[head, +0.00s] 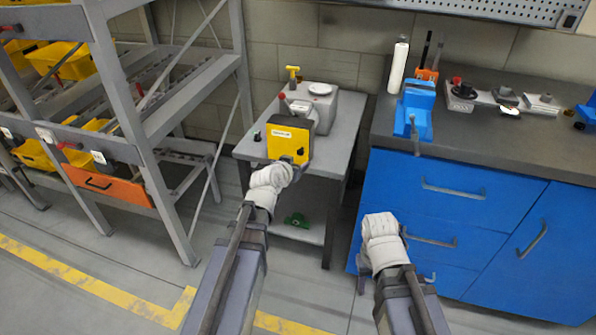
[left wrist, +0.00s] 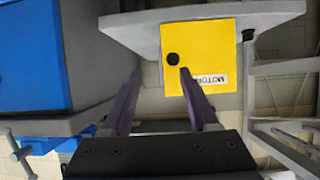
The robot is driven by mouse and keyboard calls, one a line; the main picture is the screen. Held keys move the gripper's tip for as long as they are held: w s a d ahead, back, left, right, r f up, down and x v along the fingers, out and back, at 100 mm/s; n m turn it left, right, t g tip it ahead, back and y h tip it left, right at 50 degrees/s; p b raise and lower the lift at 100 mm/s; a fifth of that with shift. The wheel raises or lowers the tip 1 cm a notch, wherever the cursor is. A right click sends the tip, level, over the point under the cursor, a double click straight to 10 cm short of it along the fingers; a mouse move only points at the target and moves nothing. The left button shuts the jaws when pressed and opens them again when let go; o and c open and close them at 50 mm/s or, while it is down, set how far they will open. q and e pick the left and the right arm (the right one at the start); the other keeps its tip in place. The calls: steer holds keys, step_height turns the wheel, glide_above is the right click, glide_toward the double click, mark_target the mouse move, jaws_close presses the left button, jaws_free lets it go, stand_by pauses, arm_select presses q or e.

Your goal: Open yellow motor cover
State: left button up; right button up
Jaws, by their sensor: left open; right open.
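The yellow motor cover (head: 288,143) is a flat panel on the front of a grey machine on a small grey table. In the left wrist view the cover (left wrist: 205,55), with a black round knob and an upside-down MOTOR label, stands beyond the fingertips. It looks closed. My left gripper (head: 291,172) is just below and in front of the cover; its open, empty fingers (left wrist: 160,75) show in the wrist view, one overlapping the cover near the knob. Contact cannot be told. My right gripper (head: 362,272) is open, low before the blue cabinet, its fingers partly hidden.
The grey table (head: 345,130) carries the machine and a yellow-topped item (head: 292,75). A shelf rack (head: 170,115) with yellow bins stands left. A blue cabinet (head: 455,200) with a blue vise (head: 414,108) on top stands right. A green object (head: 296,220) lies on the lower shelf.

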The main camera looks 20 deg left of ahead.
mark_target(300, 153)
arm_select(q)
steer(key=shift+t, duration=0.4)
steer(key=shift+w+a+f+b, duration=0.3)
steer(key=shift+w+f+b, duration=0.25)
steer(key=shift+w, duration=0.8)
steer(key=shift+w+a+f+b, duration=0.25)
steer(key=shift+w+f+b, duration=0.3)
steer(key=shift+w, duration=0.75)
steer(key=shift+w+a+f+b, duration=0.35)
steer(key=shift+w+b, duration=0.25)
steer(key=shift+w, duration=0.75)
arm_select(e)
step_height(300, 153, down, 4)
steer(key=shift+f, duration=0.1)
arm_select(q)
jaws_close()
steer(key=shift+s, duration=0.1)
